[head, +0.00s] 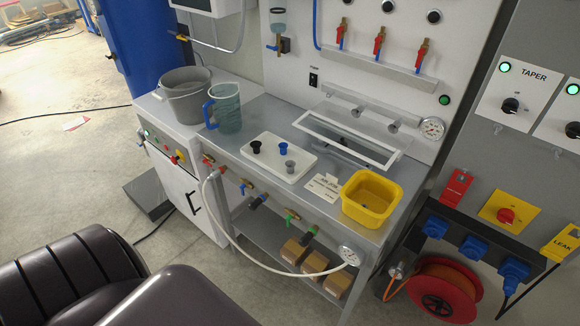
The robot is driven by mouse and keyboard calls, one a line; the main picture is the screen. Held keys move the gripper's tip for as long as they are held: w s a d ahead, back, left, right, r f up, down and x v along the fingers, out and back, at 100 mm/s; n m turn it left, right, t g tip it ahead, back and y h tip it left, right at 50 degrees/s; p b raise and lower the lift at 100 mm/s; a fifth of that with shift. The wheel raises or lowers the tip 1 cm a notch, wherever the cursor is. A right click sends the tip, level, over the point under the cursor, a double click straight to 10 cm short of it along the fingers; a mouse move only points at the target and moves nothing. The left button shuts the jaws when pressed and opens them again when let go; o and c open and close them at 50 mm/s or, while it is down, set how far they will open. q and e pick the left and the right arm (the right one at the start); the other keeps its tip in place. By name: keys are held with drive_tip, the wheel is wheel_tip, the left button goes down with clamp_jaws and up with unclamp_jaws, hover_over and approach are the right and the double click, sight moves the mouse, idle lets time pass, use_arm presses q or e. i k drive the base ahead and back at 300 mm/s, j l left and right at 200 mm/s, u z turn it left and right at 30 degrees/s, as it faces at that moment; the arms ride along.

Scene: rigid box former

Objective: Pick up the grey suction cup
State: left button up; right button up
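The grey suction cup (290,166) stands on a white tray (262,171) on the metal workbench (313,205). It is small and sits toward the tray's right front. A black suction cup (256,147) and a blue suction cup (283,147) stand on the same tray, behind the grey one and apart from it. Neither of my grippers shows in the head view. Nothing covers the grey cup.
A yellow bin (370,197) and a small label card (324,187) lie right of the tray. A clear-framed box (345,139) stands behind. A blue-handled jug (226,108) and grey bucket (185,97) are left. Valves and a white hose (240,246) line the bench front.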

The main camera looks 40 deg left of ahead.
sight(290, 164)
drive_tip(key=i+j+u, duration=0.15)
drive_tip(key=u, duration=0.3)
drive_tip(key=i+u, duration=0.35)
drive_tip(key=u, duration=0.15)
